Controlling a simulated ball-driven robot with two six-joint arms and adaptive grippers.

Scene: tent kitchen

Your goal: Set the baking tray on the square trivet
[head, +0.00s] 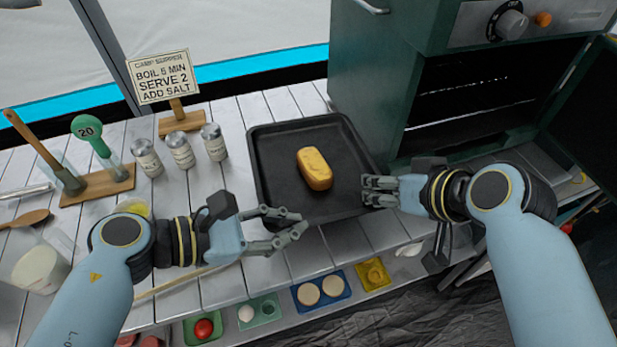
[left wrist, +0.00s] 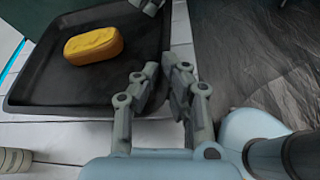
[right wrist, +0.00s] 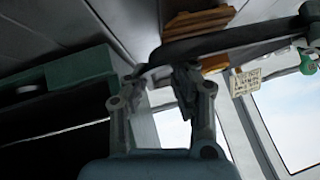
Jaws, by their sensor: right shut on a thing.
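The black baking tray (head: 277,205) lies about level at the middle of the worktop in the head view, a yellow loaf (head: 315,168) in it. My right gripper (head: 372,190) is shut on the tray's right rim. In the right wrist view, light wooden slats (right wrist: 200,22), seemingly the square trivet, show beside the tray's dark edge (right wrist: 235,35). The tray hides the trivet in the head view; I cannot tell whether they touch. My left gripper (head: 292,226) is open and empty near the tray's front edge; its parted fingers also show in the left wrist view (left wrist: 160,85).
A sign (head: 163,77) and several shakers (head: 181,151) stand behind and left of the tray. The green oven (head: 385,85) is open at the right. Small coloured trays (head: 320,308) sit on a lower shelf in front. Bare planks lie left of the tray.

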